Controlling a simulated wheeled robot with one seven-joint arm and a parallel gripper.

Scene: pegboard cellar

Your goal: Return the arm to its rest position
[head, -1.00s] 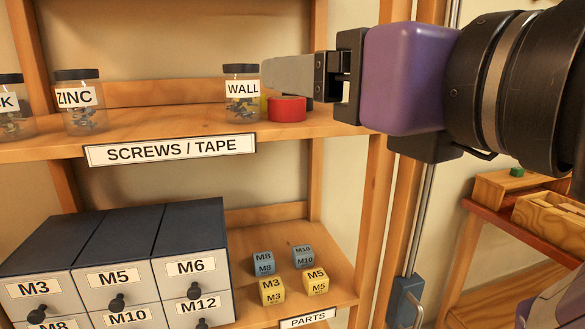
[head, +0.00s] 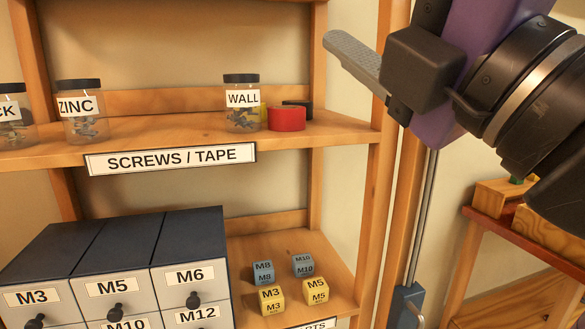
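My gripper (head: 345,50) is at the upper right of the head view, raised above the right end of the upper shelf. It is seen from the side, and one grey finger points up and to the left. The other finger is hidden behind it or out of sight, so the opening cannot be judged. Nothing shows at its tip. My purple and black wrist and forearm fill the upper right corner.
The upper shelf (head: 200,130) holds a WALL jar (head: 241,115), a ZINC jar (head: 85,125), a red tape roll (head: 287,119) and a dark roll (head: 299,104). Below stand labelled drawers (head: 120,255) and small cubes (head: 272,300). A red-topped bench (head: 505,230) stands at right.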

